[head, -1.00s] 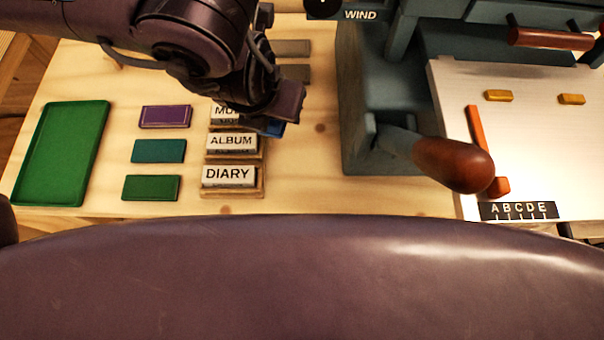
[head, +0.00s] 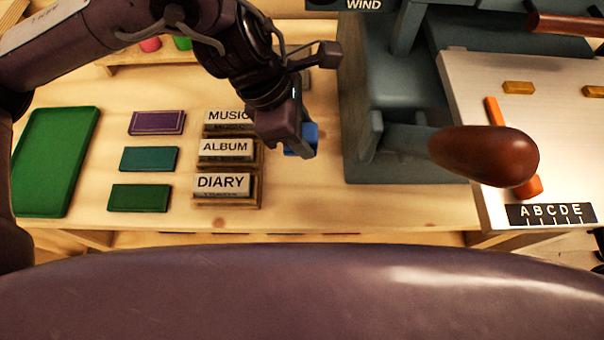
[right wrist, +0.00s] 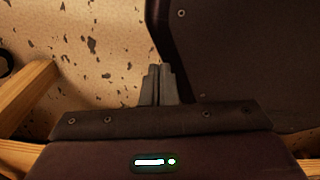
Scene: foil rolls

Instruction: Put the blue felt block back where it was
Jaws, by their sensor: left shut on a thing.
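The blue felt block (head: 310,134) shows as a small blue piece at the tips of my left gripper (head: 297,147) in the head view. My left gripper is shut on it, and its fingers hide part of the block. The block is held to the right of the ALBUM label block (head: 226,147). Whether it touches the table cannot be told. My right gripper (right wrist: 160,84) shows only in the right wrist view; its fingers are together with nothing seen between them.
Purple (head: 157,122), teal (head: 149,158) and green (head: 139,197) flat blocks lie left of the MUSIC (head: 229,117) and DIARY (head: 222,183) label blocks. A green tray (head: 55,160) lies far left. A blue-grey machine with a brown handle (head: 484,155) stands right. Bare wood lies between.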

